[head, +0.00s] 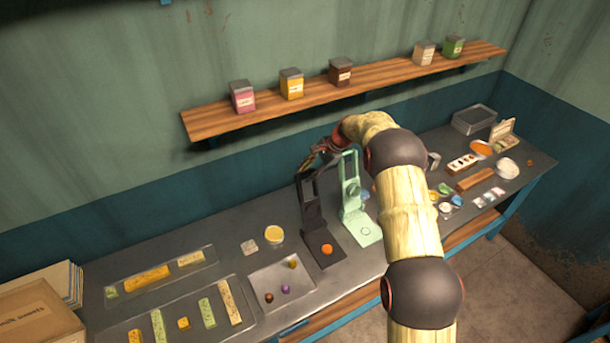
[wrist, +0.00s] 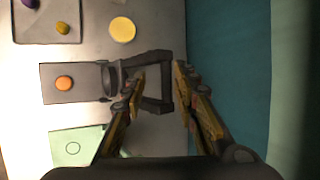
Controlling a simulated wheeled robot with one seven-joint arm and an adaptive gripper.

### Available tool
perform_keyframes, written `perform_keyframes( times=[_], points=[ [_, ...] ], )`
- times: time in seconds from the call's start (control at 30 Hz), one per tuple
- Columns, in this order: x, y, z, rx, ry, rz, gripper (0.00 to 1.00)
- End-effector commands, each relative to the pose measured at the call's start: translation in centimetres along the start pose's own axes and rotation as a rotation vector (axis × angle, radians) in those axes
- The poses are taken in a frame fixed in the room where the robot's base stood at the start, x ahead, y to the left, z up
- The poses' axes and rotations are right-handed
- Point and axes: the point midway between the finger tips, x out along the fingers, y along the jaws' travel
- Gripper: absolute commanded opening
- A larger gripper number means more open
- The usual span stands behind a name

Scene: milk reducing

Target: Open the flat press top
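A black press (head: 311,207) stands on the bench with its top raised upright. An orange ball (head: 327,249) lies on its flat base, and this ball also shows in the wrist view (wrist: 64,83). A pale green press (head: 352,186) stands just right of it, also raised, with a ring mark on its base. I cannot tell which one is the flat press. My gripper (wrist: 159,76) is open at the upper end of the black press. The black frame end (wrist: 166,82) shows between its fingers; I cannot tell whether they touch it.
A yellow round dish (head: 274,234) and a grey tray with small balls (head: 283,283) lie left of the black press. A wooden shelf with tins (head: 300,99) runs along the wall above. My arm hides part of the bench at right.

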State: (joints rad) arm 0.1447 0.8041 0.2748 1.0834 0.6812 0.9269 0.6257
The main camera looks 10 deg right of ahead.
Motion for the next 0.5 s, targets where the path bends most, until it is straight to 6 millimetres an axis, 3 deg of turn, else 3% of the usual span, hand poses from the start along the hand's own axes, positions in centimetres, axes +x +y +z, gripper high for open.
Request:
perform_keyframes(
  times=[0.3, 0.5],
  points=[
    [-6.7, -0.2, -0.1, 0.000, 0.003, -0.004, 0.29],
    [-9.2, -0.1, 0.0, -0.001, 0.002, -0.003, 0.29]
  ],
)
